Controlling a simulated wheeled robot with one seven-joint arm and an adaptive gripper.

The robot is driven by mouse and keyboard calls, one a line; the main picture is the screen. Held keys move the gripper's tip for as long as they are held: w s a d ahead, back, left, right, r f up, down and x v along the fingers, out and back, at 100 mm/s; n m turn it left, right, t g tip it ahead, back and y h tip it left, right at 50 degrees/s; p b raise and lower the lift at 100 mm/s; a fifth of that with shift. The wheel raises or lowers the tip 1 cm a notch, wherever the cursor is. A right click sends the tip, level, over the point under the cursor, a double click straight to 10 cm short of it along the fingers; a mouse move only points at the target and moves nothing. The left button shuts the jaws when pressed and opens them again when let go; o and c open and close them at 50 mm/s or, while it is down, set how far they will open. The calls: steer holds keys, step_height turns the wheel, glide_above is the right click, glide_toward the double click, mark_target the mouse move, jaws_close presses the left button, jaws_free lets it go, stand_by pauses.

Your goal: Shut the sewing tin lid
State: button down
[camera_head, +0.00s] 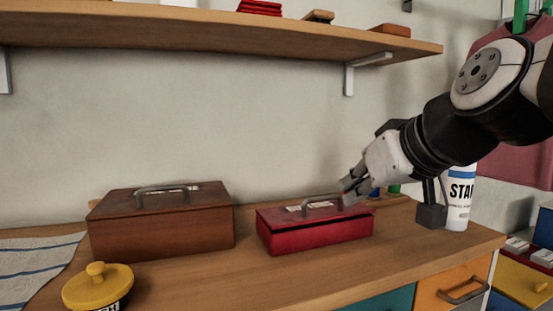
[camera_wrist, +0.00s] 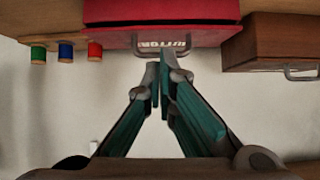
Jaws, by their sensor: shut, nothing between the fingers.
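A red metal tin (camera_head: 315,236) with a grey handle and a pale label on its lid stands on the wooden worktop. In the wrist view the red tin (camera_wrist: 160,12) shows part of a label reading "BUTTON". My gripper (camera_head: 347,188) is shut and empty at the back right of the lid, close to the handle. In the wrist view its fingertips (camera_wrist: 160,78) overlap the label and handle area; contact is unclear.
A brown box (camera_head: 160,225) with a handle stands left of the red tin, its lid looking down. A yellow-lidded jar (camera_head: 97,288) is at front left. A white spray can (camera_head: 460,200) stands at the right. Thread spools (camera_wrist: 66,50) sit beside the tin. A shelf (camera_head: 220,37) hangs above.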

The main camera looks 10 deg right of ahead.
steer(key=w+r+g+p, duration=0.2)
steer(key=r+p, duration=0.4)
steer(key=p, duration=0.7)
steer(key=w+a+r+g+p, duration=0.1)
steer(key=w+r+g+p, duration=0.2)
steer(key=p, duration=1.1)
step_height(320, 180, up, 3)
steer(key=shift+w+r+h+p, duration=0.15)
steer(key=shift+w+h+p, duration=0.15)
steer(key=shift+w+h, duration=0.1)
steer(key=x, duration=0.4)
steer(key=s+x, duration=0.1)
steer(key=x, duration=0.3)
steer(key=f+b+x, duration=0.1)
steer(key=x, duration=0.3)
steer(key=shift+s+d+f, duration=0.15)
steer(key=shift+s+d, duration=0.1)
steer(key=shift+s, duration=0.1)
steer(key=shift+s+f, duration=0.15)
steer(key=shift+f, duration=0.4)
